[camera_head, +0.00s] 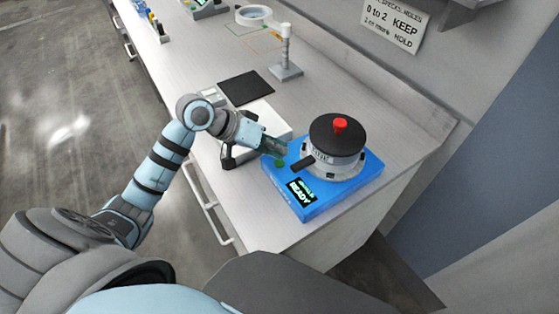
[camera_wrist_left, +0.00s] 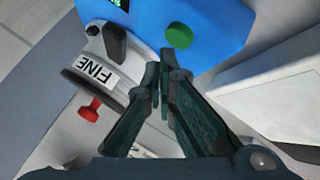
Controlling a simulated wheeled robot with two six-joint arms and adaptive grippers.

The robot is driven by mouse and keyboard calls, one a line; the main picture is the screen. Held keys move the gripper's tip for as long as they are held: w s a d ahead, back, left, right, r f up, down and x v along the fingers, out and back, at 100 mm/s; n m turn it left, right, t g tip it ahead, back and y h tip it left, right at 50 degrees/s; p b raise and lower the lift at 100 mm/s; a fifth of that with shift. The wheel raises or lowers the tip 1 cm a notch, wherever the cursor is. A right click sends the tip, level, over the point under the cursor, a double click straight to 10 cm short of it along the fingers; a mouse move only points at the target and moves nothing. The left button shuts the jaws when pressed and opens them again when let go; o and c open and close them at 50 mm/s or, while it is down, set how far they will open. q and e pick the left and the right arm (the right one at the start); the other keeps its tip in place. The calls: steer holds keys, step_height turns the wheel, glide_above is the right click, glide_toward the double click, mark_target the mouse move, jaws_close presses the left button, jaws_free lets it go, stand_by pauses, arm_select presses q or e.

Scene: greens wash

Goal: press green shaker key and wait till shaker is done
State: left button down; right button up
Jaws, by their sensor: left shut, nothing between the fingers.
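The blue shaker (camera_head: 313,208) stands at the near right end of the bench, with a display that reads READY (camera_head: 300,192). Its round green key (camera_head: 280,163) is on the top face; it also shows in the left wrist view (camera_wrist_left: 179,36). A round pot with a black lid and red knob (camera_head: 340,126) sits on the shaker; its label in the left wrist view reads FINE (camera_wrist_left: 97,73). My left gripper (camera_head: 284,150) is shut and empty, its fingertips close to the green key. In the wrist view the fingertips (camera_wrist_left: 164,55) appear just short of the key, apart from it. My right gripper is not in view.
A white device (camera_head: 262,118) stands left of the shaker, under my left wrist. A black mat (camera_head: 246,87) and a post on a grey base (camera_head: 286,72) lie farther back. A sign (camera_head: 394,23) hangs on the wall. The bench's front edge is near the shaker.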

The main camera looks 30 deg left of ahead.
arm_select(q)
steer(key=shift+f, duration=0.35)
